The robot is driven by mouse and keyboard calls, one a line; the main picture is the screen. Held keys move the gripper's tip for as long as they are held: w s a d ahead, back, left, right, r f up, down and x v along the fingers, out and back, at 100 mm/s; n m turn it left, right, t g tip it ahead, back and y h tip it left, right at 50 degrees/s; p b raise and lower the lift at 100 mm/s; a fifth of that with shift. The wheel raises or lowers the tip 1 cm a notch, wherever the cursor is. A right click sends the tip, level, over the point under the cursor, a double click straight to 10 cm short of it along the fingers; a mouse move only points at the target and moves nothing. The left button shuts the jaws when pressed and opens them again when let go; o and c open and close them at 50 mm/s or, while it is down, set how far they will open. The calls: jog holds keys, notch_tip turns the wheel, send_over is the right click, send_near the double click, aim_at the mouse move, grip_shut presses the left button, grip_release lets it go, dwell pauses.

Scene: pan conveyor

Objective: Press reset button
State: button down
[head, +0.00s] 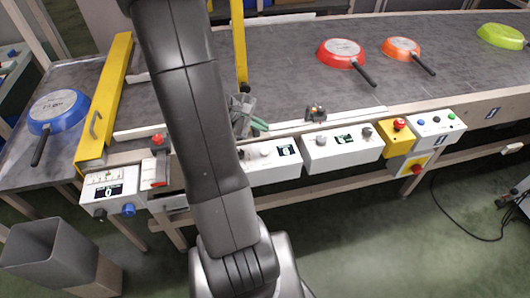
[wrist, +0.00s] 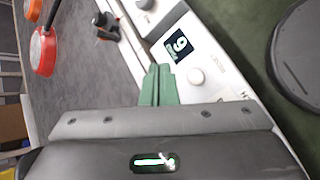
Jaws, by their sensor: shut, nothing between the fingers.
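My gripper (head: 260,126) is partly hidden behind my arm in the head view, above the front rail and well left of these buttons. In the wrist view its green fingers (wrist: 157,85) are shut and empty, beside a white panel with a digital display (wrist: 179,45).
Two white control boxes (head: 342,148) with knobs and displays line the conveyor front. A red pan (head: 341,52), an orange pan (head: 401,48) and a green pan (head: 502,36) lie on the belt. A blue pan (head: 58,111) lies left of the yellow gate (head: 104,98). A grey bin (head: 48,254) stands front left.

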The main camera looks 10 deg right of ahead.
jog(key=b, duration=0.4)
send_over(261, 152)
notch_tip(261, 152, down, 6)
jog(key=shift+f, duration=0.15)
jog(key=shift+f+b, duration=0.55)
jog(key=shift+b, duration=0.2)
jog(key=shift+f, duration=0.15)
dwell(1.0)
jog(key=shift+f+b, duration=0.3)
jog(key=shift+b, duration=0.35)
jog(key=shift+f+b, duration=0.45)
jog(key=shift+b, duration=0.1)
dwell(0.4)
jog(key=shift+r, duration=0.1)
jog(key=shift+r+p, duration=0.65)
jog(key=shift+r, duration=0.2)
